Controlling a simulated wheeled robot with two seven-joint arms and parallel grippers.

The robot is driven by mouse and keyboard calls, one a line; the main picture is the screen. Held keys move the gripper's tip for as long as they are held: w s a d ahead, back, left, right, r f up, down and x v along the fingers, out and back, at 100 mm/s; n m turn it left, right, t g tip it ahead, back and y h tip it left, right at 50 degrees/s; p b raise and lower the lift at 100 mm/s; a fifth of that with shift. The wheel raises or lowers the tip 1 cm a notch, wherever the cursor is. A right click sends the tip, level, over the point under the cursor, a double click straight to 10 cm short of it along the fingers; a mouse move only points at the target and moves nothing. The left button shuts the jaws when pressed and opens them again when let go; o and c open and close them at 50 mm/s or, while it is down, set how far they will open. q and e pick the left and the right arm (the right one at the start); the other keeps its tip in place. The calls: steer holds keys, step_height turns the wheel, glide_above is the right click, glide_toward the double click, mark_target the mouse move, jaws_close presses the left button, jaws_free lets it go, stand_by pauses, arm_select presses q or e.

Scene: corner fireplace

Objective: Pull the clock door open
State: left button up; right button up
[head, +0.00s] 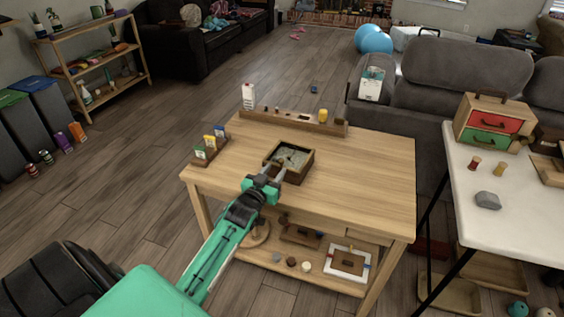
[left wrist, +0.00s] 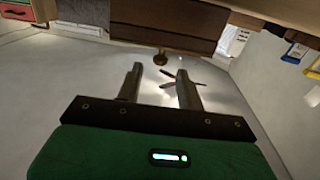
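The clock appears to be the square dark wooden box (head: 289,160) with a grey-green top on the table. My left gripper (head: 272,171) is at its near left edge, with two fingers spread apart and nothing between them in the head view. In the left wrist view, which looks upside down, the dark wooden side of the box (left wrist: 165,32) is ahead. I cannot see contact with the knob. The door's seam does not show clearly. My right gripper is not in view.
The clock stands on a wooden table (head: 370,170). A holder with small coloured cards (head: 209,146) is at left. The table's right part is clear. A white table (head: 500,225) stands further right.

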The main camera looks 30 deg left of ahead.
mark_target(280, 163)
arm_select(q)
steer(key=shift+w+a, duration=0.25)
steer(key=shift+w, duration=1.25)
steer(key=shift+w+a, duration=0.2)
steer(key=shift+w, duration=1.25)
steer(key=shift+c, duration=0.5)
jaws_close()
